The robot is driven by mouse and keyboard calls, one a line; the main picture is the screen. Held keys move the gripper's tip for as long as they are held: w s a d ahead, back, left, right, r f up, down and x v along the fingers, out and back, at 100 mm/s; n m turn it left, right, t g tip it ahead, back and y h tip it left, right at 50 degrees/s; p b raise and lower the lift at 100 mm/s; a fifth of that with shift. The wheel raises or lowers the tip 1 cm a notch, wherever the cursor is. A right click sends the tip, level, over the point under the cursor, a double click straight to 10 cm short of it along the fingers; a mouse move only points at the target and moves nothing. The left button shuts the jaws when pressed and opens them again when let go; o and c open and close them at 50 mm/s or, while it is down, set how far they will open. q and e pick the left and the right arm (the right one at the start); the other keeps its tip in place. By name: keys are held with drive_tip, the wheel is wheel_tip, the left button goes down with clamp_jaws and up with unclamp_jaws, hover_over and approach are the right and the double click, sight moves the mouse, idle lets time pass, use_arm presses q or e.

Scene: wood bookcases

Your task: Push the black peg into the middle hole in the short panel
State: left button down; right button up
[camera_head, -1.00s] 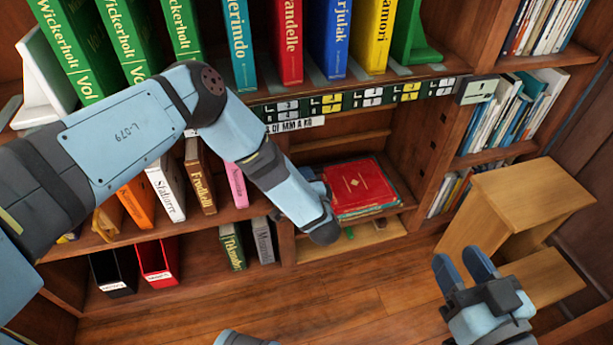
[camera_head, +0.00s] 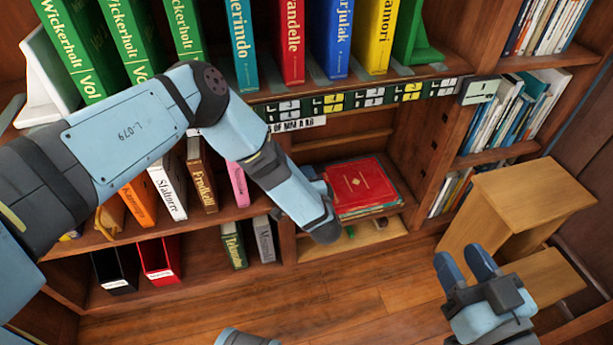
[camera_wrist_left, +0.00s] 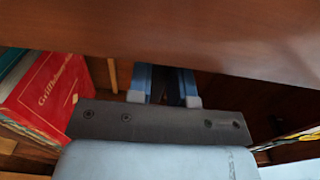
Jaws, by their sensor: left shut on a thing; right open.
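The short panel (camera_head: 432,133) is the upright wood side wall at the right of the lower bay, with a column of small dark square holes. My left arm reaches into this bay, and its wrist mostly hides the left gripper in the head view. In the left wrist view the left gripper (camera_wrist_left: 168,85) is shut on a dark thing, which I take as the black peg (camera_wrist_left: 174,92); little of it shows. I cannot tell its distance from the middle hole. My right gripper (camera_head: 467,263) is open and empty above the floor at the right.
A red book (camera_head: 358,186) lies on a stack beside my left wrist; it also shows in the left wrist view (camera_wrist_left: 45,92). A shelf board (camera_wrist_left: 190,30) crosses above the left gripper. A wooden step stool (camera_head: 530,195) stands at the right. The floor (camera_head: 340,285) in front is clear.

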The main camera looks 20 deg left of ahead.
use_arm(q)
drive_tip(key=shift+p, duration=0.35)
use_arm(e)
drive_tip(key=shift+r, duration=0.35)
use_arm(q)
drive_tip(key=shift+s+a+p, duration=0.6)
drive_tip(key=shift+a, duration=0.3)
use_arm(e)
drive_tip(key=shift+r, duration=0.6)
use_arm(q)
drive_tip(key=c, duration=0.9)
unclamp_jaws()
drive_tip(key=shift+c, duration=0.2)
drive_tip(key=p+v, duration=0.7)
drive_tip(key=v, duration=0.6)
drive_tip(key=shift+s+d+p, duration=0.25)
drive_tip(key=shift+s+p, duration=0.05)
drive_tip(key=shift+s, duration=0.05)
use_arm(e)
wheel_tip(320, 180, up, 7)
drive_tip(key=s+m+t, duration=0.2)
drive_tip(key=m+t, duration=0.1)
drive_tip(key=shift+a+r, duration=0.15)
